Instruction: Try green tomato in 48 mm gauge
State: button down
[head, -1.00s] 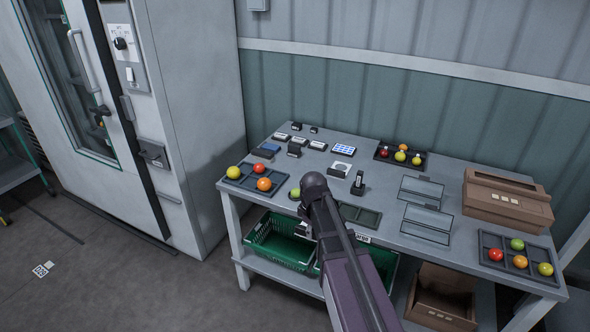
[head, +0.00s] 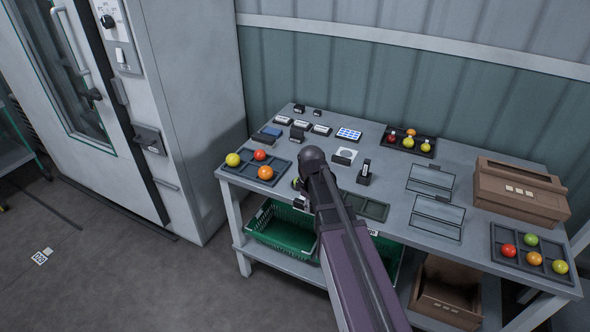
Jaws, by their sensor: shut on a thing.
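My gripper (head: 298,186) is mostly hidden behind my own arm, over the front edge of the table. A small part of a green tomato (head: 295,183) shows beside it, just left of my wrist, and my gripper is shut on it.
Trays of tomatoes stand at the left (head: 278,158), back (head: 386,138) and right (head: 497,240). An empty dark tray (head: 373,207) lies right of my arm. Two clear-topped stands (head: 432,180) and a brown box (head: 522,190) are farther right. A green crate (head: 282,233) sits below.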

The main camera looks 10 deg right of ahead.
jog(key=shift+w, duration=0.1)
jog(key=w+a+r+p, duration=0.3)
jog(key=w+r+p, duration=0.2)
jog(key=w, duration=0.6)
jog(key=shift+a+r+p, duration=0.15)
jog(key=shift+r+p, duration=0.25)
jog(key=shift+s+f, duration=0.1)
jog(key=shift+f, duration=0.15)
jog(key=shift+f+b, duration=2.95)
jog(key=shift+b, duration=0.25)
jog(key=shift+f+b, duration=1.7)
jog(key=shift+r, duration=0.15)
dwell(0.6)
